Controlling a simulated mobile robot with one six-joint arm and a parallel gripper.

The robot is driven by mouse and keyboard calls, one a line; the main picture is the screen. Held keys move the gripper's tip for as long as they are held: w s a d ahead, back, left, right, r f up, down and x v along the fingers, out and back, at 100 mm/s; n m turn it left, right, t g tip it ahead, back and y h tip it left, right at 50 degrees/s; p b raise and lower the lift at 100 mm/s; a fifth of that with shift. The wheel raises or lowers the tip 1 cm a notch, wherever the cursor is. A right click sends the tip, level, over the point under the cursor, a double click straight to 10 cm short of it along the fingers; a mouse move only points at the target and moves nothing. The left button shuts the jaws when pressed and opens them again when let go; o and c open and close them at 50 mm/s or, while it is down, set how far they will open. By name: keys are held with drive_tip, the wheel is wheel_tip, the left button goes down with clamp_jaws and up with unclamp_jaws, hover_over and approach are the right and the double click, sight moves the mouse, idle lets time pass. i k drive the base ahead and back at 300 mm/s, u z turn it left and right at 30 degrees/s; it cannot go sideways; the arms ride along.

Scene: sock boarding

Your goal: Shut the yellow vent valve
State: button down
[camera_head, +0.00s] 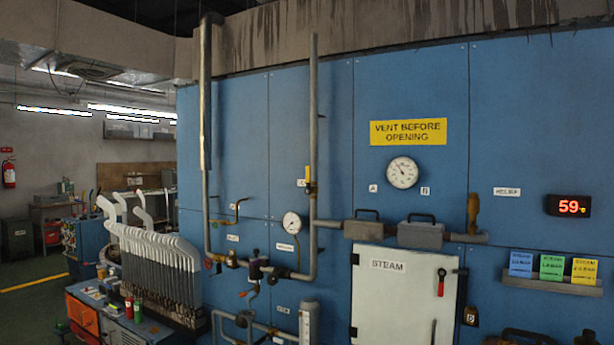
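A yellow lever handle (308,173) stands upright on a dark brass valve body (310,188) on the vertical grey pipe (313,120), in front of the blue panel wall. The lever lies in line with the pipe. A small white label (301,183) sits just left of it, too small to read. My gripper is not in view.
A yellow sign (408,132) reads "VENT BEFORE OPENING" above a round gauge (402,173). A white STEAM door (403,299) with a red-handled lever (441,282) is below. A rack of grey sock forms (160,265) stands at left. A display (568,206) shows 59.

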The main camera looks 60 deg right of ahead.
sight(308, 191)
drive_tip(key=z, duration=0.55)
drive_tip(key=i, duration=1.45)
drive_tip(key=u, duration=0.15)
